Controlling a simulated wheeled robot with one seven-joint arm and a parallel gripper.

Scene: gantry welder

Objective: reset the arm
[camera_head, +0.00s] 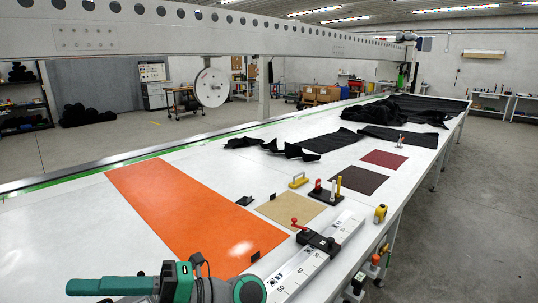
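My arm (207,291) shows at the bottom left, in grey and teal green, cut off by the lower picture edge. Its end, my gripper (92,287), points left, with a long teal part seen from the side over the near end of the long white table (80,240). The fingers cannot be told apart, so I cannot see whether it is open or shut. Nothing is visibly held.
An orange sheet (185,212) lies just beyond my arm. Right of it are a scale bar (298,272), a tan square (290,209), a block with upright handles (326,195) and a yellow-handled tool (298,180). Black fabric (405,108) lies farther back. A gantry beam (180,32) spans above.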

